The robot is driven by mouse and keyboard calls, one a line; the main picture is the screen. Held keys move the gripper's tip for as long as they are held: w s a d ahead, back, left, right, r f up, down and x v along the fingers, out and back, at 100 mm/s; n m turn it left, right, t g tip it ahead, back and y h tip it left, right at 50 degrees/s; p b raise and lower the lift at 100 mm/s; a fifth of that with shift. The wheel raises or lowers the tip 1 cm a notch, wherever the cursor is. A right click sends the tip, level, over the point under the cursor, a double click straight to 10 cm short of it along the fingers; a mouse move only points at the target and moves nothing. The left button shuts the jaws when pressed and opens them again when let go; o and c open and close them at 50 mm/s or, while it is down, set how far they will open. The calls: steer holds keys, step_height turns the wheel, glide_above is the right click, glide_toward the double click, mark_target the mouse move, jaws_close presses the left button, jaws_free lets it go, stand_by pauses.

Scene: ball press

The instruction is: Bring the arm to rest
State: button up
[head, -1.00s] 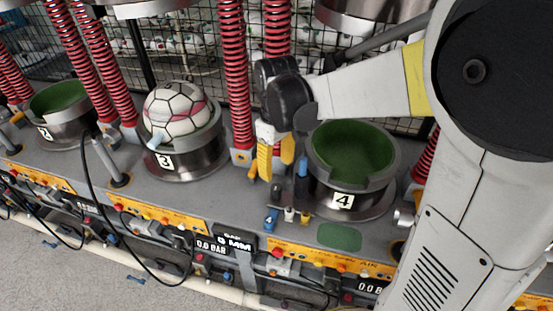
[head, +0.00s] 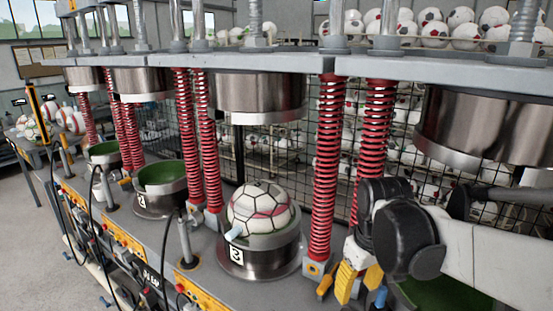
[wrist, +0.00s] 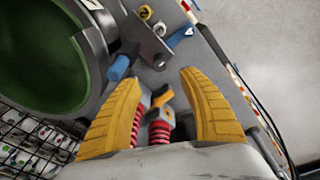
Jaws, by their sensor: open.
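My gripper (head: 358,281) is at the lower right of the head view, beside the red springs and by the green-lined cup (head: 450,293) at the right edge of the bench. In the wrist view my gripper (wrist: 160,100) shows two yellow fingers spread wide apart with nothing held between them. The green-lined cup fills the upper left of the wrist view (wrist: 45,60) and is empty where visible. My arm hides part of that cup in the head view.
A ball (head: 260,208) sits in the cup marked 3 (head: 258,262). Red springs (head: 326,170) stand close to my gripper, and a steel press head (head: 490,128) hangs above. A blue peg (wrist: 118,68) stands by the cup. Floor (wrist: 270,50) lies beyond the bench edge.

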steer(key=s+f+m+t+b, duration=0.4)
steer(key=s+t+b, duration=0.1)
steer(key=s, duration=0.5)
stand_by(0.6)
